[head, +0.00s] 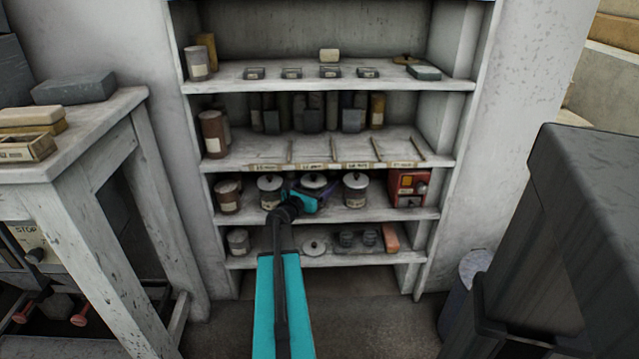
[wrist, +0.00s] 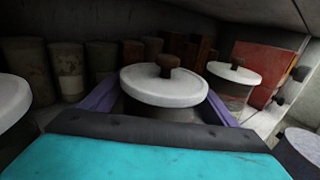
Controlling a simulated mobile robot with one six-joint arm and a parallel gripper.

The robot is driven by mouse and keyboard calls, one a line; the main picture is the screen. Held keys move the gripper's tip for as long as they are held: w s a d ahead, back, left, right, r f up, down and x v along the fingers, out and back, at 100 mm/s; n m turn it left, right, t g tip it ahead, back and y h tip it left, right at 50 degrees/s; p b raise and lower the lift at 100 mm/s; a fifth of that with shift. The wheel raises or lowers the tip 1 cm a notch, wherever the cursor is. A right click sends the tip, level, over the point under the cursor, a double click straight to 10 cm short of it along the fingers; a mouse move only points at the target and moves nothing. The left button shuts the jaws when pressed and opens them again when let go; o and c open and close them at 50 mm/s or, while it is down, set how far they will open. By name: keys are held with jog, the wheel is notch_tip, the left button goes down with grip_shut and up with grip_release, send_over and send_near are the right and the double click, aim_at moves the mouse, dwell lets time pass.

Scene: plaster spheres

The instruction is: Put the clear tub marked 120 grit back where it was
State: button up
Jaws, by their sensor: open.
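My gripper (head: 308,198) is open and reaches into the lower-middle shelf from the front. In the wrist view, its two purple fingers (wrist: 160,108) lie to either side of a tub with a round white lid (wrist: 150,90) and a brown knob. I cannot tell whether the fingers touch it. In the head view this middle tub's lid (head: 314,181) shows above my gripper, which hides most of its body. Similar lidded tubs stand to its left (head: 270,183) and right (head: 355,185). No 120 grit mark is readable, so I cannot tell which tub bears it.
A red box (head: 408,185) stands at the shelf's right end and a brown canister (head: 228,195) at its left. The shelf above (head: 300,160) hangs close over the tubs. A bench (head: 85,115) stands left; a dark bin-like block (head: 570,230) stands right.

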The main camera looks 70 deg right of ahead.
aim_at(314, 192)
jog(key=shift+r, duration=0.1)
jog(key=shift+a, duration=0.15)
jog(key=shift+w+a+r, duration=0.1)
jog(key=shift+a, duration=0.6)
jog(key=p+v, duration=0.1)
jog(key=v, duration=0.9)
jog(key=shift+a, duration=0.1)
